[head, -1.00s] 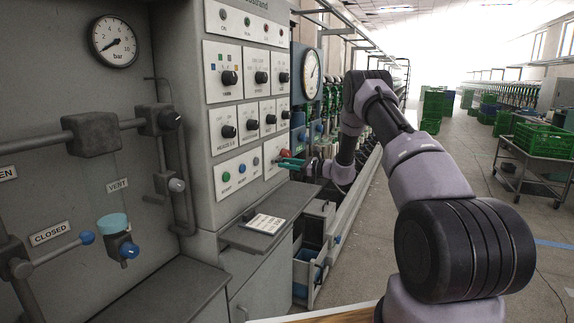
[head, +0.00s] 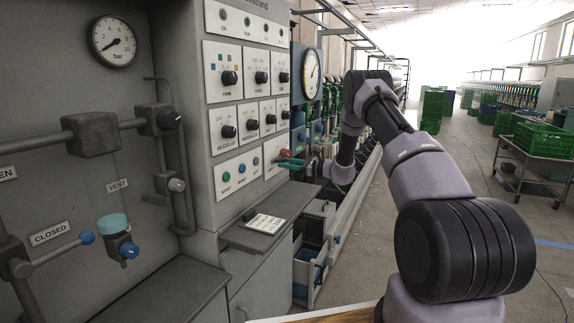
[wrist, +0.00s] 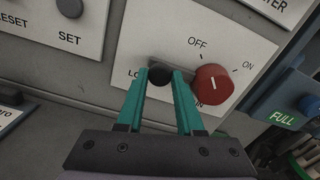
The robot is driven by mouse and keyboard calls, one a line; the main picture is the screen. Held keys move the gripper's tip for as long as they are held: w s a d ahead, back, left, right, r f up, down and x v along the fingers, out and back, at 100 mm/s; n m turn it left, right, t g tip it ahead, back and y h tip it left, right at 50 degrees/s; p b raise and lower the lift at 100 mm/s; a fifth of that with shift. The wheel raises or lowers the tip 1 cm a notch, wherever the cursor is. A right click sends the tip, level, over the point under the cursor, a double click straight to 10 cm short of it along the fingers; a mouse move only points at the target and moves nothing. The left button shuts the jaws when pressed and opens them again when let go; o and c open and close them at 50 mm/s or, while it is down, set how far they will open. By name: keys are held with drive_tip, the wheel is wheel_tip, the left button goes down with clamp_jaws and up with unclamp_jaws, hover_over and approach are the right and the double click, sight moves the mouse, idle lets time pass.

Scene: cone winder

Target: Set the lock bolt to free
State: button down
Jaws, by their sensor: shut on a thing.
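The lock bolt's black round knob (wrist: 160,75) sits at a slot in a pale panel (wrist: 228,42) in the wrist view. My gripper (wrist: 160,80) has its teal fingers shut on the knob, one on each side. It also shows in the head view (head: 291,163), at the lower right of the control cabinet. Lettering beginning "LO" stands left of the knob, partly hidden by the left finger. Another label is mostly hidden behind the right finger. I cannot tell from the lettering which position the bolt is in.
A red rotary switch (wrist: 213,84) marked OFF and ON sits close to the right of my right finger. A blue box (wrist: 292,100) reading FULL is further right. A grey SET button (wrist: 70,7) is at upper left. A ledge (head: 262,240) lies below the panel.

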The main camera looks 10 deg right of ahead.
drive_tip(key=s+a, duration=0.2)
drive_tip(key=s, duration=0.1)
drive_tip(key=shift+s+a, duration=0.25)
drive_tip(key=shift+a, duration=0.05)
drive_tip(key=c, duration=0.5)
unclamp_jaws()
drive_tip(key=shift+s, duration=0.1)
drive_tip(key=shift+c, duration=0.2)
drive_tip(key=v, duration=1)
drive_tip(key=shift+s+d, duration=0.2)
drive_tip(key=shift+d, duration=0.1)
